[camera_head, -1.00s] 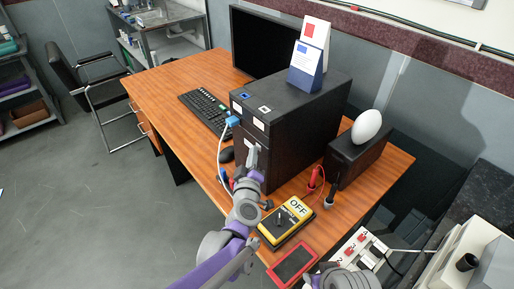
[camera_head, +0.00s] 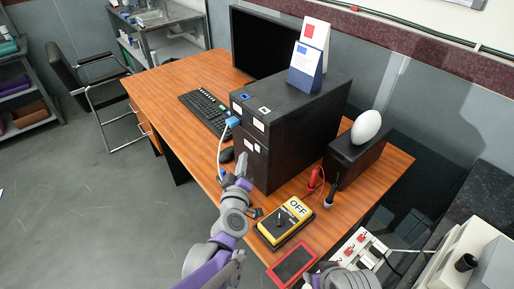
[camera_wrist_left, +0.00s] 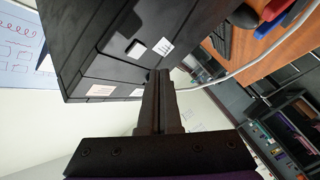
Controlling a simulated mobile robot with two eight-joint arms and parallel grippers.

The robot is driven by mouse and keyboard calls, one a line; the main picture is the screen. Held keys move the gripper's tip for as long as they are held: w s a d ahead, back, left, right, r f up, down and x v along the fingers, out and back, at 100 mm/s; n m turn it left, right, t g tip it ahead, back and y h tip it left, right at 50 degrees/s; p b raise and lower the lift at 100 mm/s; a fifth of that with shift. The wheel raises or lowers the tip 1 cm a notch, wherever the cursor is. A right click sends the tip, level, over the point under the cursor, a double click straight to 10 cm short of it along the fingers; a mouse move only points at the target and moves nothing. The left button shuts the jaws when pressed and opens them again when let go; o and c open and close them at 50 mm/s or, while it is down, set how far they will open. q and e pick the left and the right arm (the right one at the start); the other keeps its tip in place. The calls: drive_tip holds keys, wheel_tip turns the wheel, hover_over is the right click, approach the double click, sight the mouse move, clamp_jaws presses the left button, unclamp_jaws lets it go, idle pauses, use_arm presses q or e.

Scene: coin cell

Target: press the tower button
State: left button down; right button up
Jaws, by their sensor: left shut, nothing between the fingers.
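The black computer tower (camera_head: 300,130) stands upright on the wooden desk, with a blue plug (camera_head: 232,121) and white labels on its front. In the left wrist view the tower (camera_wrist_left: 90,60) fills the upper left; its front shows a small light square (camera_wrist_left: 136,49) beside a white label (camera_wrist_left: 163,46). I cannot tell for sure which mark is the button. My left gripper (camera_head: 242,163) is shut and empty, in front of the lower front face. Its closed fingers (camera_wrist_left: 158,78) point at the tower in the wrist view; whether they touch it is unclear.
A white cable (camera_head: 220,148) hangs from the plug close to my left gripper. A yellow OFF box (camera_head: 285,222), a red-framed device (camera_head: 292,264) and a black box with a white egg-shaped object (camera_head: 367,126) are to the right. A keyboard (camera_head: 203,108) lies left of the tower.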

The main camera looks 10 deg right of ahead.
drive_tip(key=shift+r, duration=0.35)
use_arm(q)
drive_tip(key=shift+s+a, duration=0.4)
drive_tip(key=shift+a, duration=0.2)
drive_tip(key=shift+s+a, duration=0.4)
drive_tip(key=shift+a, duration=0.2)
drive_tip(key=s+a+m+g+y+p, duration=0.1)
drive_tip(key=s+a+m+g+p, duration=0.1)
drive_tip(key=s+a, duration=0.3)
drive_tip(key=s+a+m+g+y+p, duration=0.1)
drive_tip(key=s+a+m+g+p, duration=0.2)
drive_tip(key=s, duration=0.9)
drive_tip(key=s+a+m+g+y+p, duration=0.1)
drive_tip(key=s+a+m+g+p, duration=0.1)
drive_tip(key=s+a+g+p, duration=0.2)
drive_tip(key=s+a+g, duration=0.2)
drive_tip(key=s+a, duration=0.2)
drive_tip(key=s, duration=0.1)
drive_tip(key=shift+s+a+f+m+p, duration=0.25)
drive_tip(key=shift+a+m+p, duration=0.05)
use_arm(e)
wheel_tip(320, 180, up, 10)
drive_tip(key=w, duration=0.2)
drive_tip(key=shift+t, duration=0.3)
